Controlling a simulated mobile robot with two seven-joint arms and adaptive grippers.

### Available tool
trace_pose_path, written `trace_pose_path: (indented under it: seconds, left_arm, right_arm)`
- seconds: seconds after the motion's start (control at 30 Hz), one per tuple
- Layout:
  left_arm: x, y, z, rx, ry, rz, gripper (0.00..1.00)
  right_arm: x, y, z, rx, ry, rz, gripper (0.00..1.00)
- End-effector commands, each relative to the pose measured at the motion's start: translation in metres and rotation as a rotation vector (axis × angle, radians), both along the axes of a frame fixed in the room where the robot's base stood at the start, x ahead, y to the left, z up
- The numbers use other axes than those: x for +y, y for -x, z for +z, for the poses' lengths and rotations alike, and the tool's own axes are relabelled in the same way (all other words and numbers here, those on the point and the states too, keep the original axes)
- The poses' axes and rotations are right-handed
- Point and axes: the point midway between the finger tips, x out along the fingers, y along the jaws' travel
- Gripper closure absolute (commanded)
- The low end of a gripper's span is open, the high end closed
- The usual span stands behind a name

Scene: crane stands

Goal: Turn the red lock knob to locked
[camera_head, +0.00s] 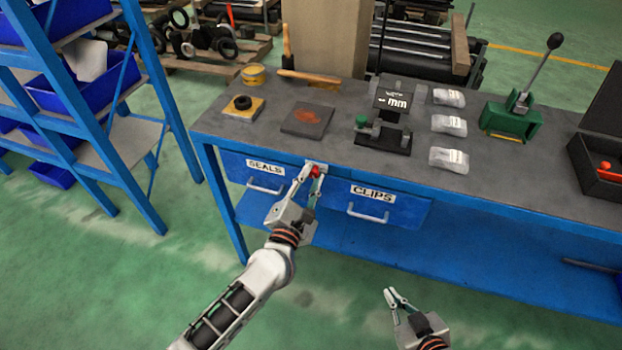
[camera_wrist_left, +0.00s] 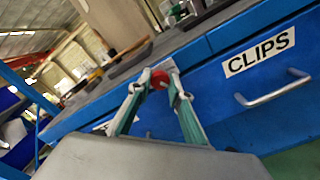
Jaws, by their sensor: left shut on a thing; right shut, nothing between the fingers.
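The red lock knob (camera_head: 316,171) is on the front of the workbench, between the drawer labelled SEALS (camera_head: 262,173) and the drawer labelled CLIPS (camera_head: 375,205). My left gripper (camera_head: 313,174) is shut on the knob, with one finger on each side of it. In the left wrist view the red knob (camera_wrist_left: 160,79) shows between the fingertips of the left gripper (camera_wrist_left: 158,84). The fingers hide part of the knob, so I cannot tell which way it is turned. My right gripper (camera_head: 396,297) is shut and empty, low in front of the bench.
A blue shelf rack (camera_head: 150,120) stands at the left. The floor in front is clear.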

Motion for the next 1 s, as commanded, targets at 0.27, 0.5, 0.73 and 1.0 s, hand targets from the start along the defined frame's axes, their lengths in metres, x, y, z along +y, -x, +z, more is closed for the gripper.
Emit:
trace_pose_path:
  seconds: [0.27, 0.5, 0.73, 1.0]
  left_arm:
    - [0.000, 0.000, -0.002, 0.082, 0.251, 0.001, 1.00]
    - [0.000, 0.000, -0.003, 0.154, 0.468, 0.001, 1.00]
    - [0.000, 0.001, -0.004, 0.218, 0.665, 0.001, 1.00]
    - [-0.001, 0.001, -0.003, 0.277, 0.846, 0.002, 1.00]
  right_arm:
    - [0.000, 0.001, -0.010, 0.002, -0.001, 0.000, 1.00]
    - [0.000, 0.002, -0.019, 0.005, 0.000, 0.000, 1.00]
    - [0.000, 0.003, -0.030, 0.009, 0.000, -0.001, 1.00]
    - [0.000, 0.005, -0.040, 0.015, 0.000, 0.000, 1.00]
